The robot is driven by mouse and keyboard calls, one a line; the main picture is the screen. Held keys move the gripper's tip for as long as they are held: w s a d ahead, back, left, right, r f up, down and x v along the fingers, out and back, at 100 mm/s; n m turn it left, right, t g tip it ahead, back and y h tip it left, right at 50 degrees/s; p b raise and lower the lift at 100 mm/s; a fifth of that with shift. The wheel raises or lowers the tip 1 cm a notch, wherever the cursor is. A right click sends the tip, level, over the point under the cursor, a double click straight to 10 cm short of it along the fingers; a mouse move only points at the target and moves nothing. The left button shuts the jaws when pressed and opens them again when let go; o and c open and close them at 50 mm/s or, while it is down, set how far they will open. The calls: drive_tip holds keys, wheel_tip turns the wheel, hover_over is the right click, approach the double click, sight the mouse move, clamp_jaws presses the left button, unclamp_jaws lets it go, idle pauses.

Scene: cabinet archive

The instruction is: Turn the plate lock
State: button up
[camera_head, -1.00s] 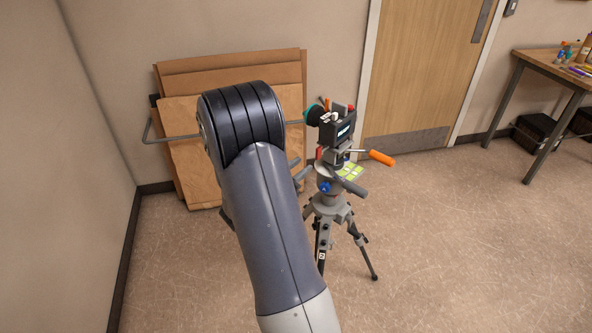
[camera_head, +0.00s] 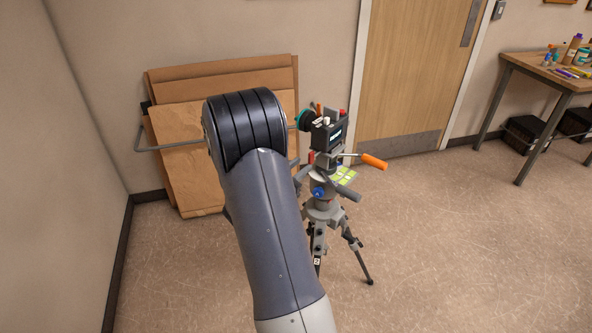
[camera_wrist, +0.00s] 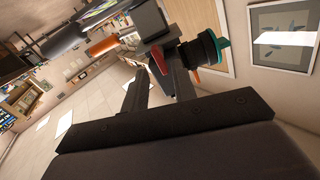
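A camera (camera_head: 328,133) stands upright on a grey tripod (camera_head: 322,212), just right of my arm in the head view. A small red piece (camera_wrist: 159,60), possibly the plate lock, shows below the dark camera body (camera_wrist: 147,20) in the wrist view. My gripper (camera_wrist: 158,80) has two dark fingers spread apart, with a gap between them. The red piece lies near the fingertips, closer to the right finger; I cannot tell whether they touch. Nothing is seen held. In the head view my arm hides most of the gripper.
An orange-tipped pan handle (camera_head: 374,161) sticks out right of the tripod head. The teal-rimmed lens (camera_wrist: 213,51) is close to the right finger. Brown boards (camera_head: 180,160) lean on the wall behind. A table (camera_head: 545,72) stands far right. Floor in front is open.

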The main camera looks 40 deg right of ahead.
drive_tip(key=shift+w+d, duration=0.15)
drive_tip(key=shift+d, duration=1.2)
drive_tip(key=shift+d, duration=0.1)
drive_tip(key=shift+c, duration=0.6)
clamp_jaws()
